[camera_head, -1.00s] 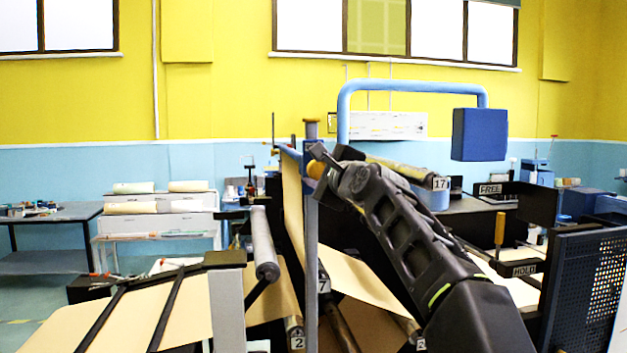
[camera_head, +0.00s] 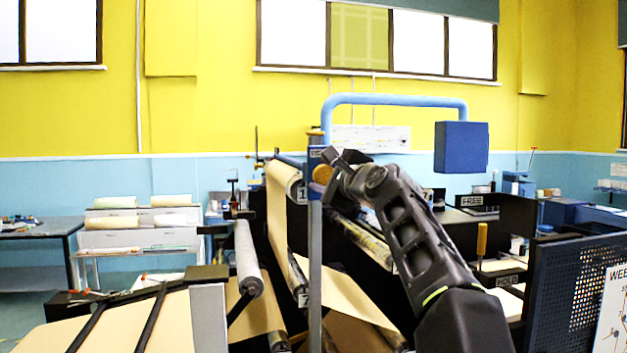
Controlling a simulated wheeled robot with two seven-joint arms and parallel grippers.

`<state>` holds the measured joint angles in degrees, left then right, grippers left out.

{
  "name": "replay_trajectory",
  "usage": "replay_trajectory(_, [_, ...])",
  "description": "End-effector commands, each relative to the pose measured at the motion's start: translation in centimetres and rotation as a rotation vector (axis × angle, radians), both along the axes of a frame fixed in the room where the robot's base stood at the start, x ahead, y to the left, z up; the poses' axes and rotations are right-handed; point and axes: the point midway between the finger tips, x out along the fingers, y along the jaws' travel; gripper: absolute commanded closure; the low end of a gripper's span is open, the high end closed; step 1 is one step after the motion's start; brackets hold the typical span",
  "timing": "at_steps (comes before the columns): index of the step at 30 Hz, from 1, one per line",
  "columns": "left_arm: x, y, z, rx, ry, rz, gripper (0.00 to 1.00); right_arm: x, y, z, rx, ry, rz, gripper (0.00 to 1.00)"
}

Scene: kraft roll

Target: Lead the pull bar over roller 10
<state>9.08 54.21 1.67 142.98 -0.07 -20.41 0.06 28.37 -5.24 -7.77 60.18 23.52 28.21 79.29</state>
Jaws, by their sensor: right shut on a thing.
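My right gripper (camera_head: 333,160) is at the top of the blue post (camera_head: 315,230), at the upper right of the paper. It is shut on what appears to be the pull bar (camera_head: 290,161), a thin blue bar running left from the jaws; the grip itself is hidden. The brown kraft web (camera_head: 278,225) rises steeply to a roller at the top (camera_head: 285,175). That roller's number plate (camera_head: 301,192) starts with 1; the rest is hidden by the post, so I cannot confirm it is roller 10. My left gripper is not in view.
A grey roller (camera_head: 247,258) stands left of the web. A blue overhead frame with a box (camera_head: 461,147) is at the back right. A dark perforated panel (camera_head: 590,285) stands at the right.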

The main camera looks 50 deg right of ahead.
Motion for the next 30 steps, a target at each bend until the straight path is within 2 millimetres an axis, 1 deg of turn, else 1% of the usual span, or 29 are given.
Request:
replay_trajectory(11, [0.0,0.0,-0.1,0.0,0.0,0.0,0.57,-0.2,-0.2,0.1,-0.003,-0.002,0.001,1.0])
replay_trajectory(14, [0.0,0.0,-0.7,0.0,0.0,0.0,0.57,-0.4,-0.5,-0.5,-0.001,0.0,0.0,1.0])
replay_trajectory(16, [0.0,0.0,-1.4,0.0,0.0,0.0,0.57,-0.7,-1.0,-1.3,-0.001,0.0,-0.001,1.0])
replay_trajectory(22, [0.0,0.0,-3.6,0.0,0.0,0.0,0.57,-2.2,-3.1,-3.7,-0.001,0.002,-0.003,1.0])
replay_trajectory(27, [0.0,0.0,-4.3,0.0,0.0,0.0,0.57,-3.1,-4.3,-4.7,-0.001,0.002,-0.003,1.0])
replay_trajectory(30, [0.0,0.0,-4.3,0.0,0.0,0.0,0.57,-3.2,-4.5,-4.7,0.0,0.001,0.0,1.0])
